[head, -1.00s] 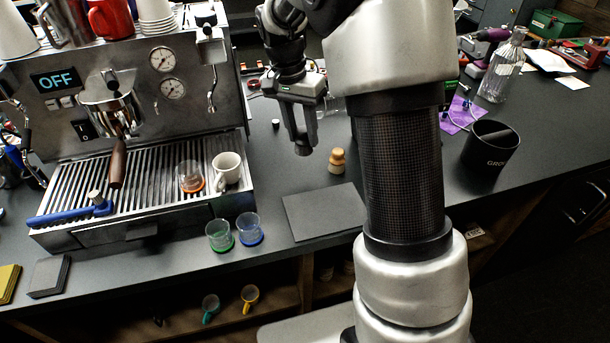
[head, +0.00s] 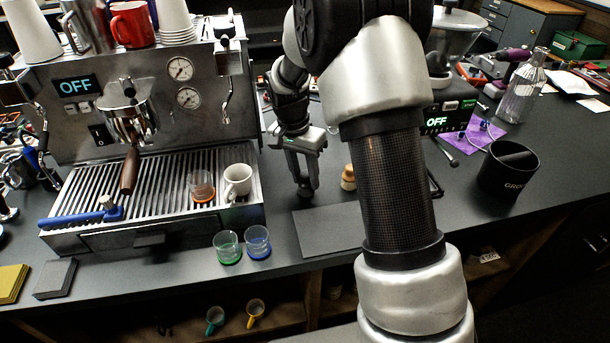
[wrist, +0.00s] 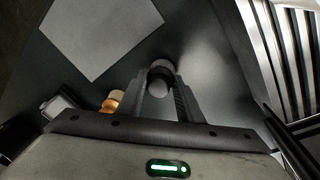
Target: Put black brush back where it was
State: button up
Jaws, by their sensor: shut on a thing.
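My gripper (head: 304,186) is low over the counter, left of the orange-tan knob and behind the dark mat. It is shut on a short dark round piece (wrist: 160,72) with a greyer near end, seen between the fingertips in the wrist view. I cannot tell whether this piece is the black brush, or whether it touches the counter. A thin dark brush-like tool (head: 447,157) lies on the counter by the grinder, right of my arm.
The orange-tan knob (head: 348,178) stands close to my gripper's right. A flat dark mat (head: 325,238) lies in front. The espresso machine's drip tray (head: 90,205), with a blue-handled tool (head: 75,218), is at left. Two glasses (head: 257,242) stand before it. A black bin (head: 508,172) is at right.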

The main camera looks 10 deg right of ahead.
jog(key=shift+f, duration=0.1)
jog(key=o, duration=1.1)
